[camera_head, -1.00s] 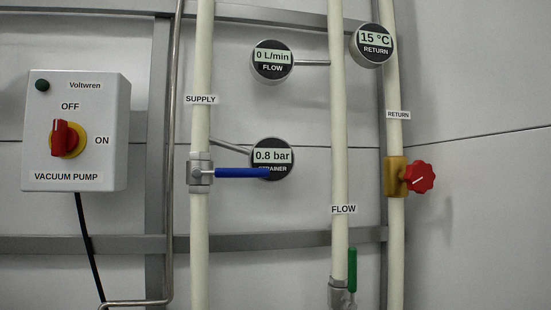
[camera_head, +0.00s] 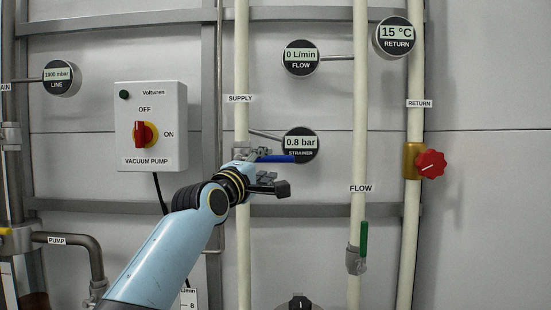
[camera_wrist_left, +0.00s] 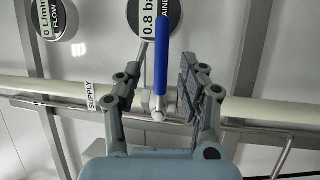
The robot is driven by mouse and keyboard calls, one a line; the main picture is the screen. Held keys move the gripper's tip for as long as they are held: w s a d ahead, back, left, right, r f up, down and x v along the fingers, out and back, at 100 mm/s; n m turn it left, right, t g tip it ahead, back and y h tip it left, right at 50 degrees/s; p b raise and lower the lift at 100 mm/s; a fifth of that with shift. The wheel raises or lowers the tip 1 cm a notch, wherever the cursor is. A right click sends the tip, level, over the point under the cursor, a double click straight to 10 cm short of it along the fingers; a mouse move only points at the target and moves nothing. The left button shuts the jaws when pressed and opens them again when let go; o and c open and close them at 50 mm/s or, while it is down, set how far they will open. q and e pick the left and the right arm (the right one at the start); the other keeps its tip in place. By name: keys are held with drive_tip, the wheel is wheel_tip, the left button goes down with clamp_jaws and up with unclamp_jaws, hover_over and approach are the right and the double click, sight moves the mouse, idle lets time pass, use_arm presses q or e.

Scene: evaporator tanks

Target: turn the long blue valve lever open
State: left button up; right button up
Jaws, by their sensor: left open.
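The long blue valve lever (camera_head: 276,159) sits on the supply pipe (camera_head: 242,60) and points to the right, crosswise to the pipe. My left gripper (camera_head: 268,176) is just in front of and below the lever and hides part of the valve body. In the left wrist view the blue lever (camera_wrist_left: 161,55) runs up the picture between the two open fingers of my left gripper (camera_wrist_left: 154,85). I see a gap on both sides of the lever, and neither finger visibly touches it. My right gripper is not in view.
The strainer gauge (camera_head: 300,145) reads 0.8 bar right behind the lever's tip. The flow gauge (camera_head: 301,58) reads 0 L/min. A green lever (camera_head: 364,240) hangs on the flow pipe, and a red knob (camera_head: 430,164) is on the return pipe. The vacuum pump box (camera_head: 150,125) is left.

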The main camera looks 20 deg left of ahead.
sight(273, 160)
use_arm(q)
drive_tip(key=x, duration=0.6)
drive_tip(key=shift+w+a+f, duration=0.1)
drive_tip(key=shift+f, duration=0.05)
clamp_jaws()
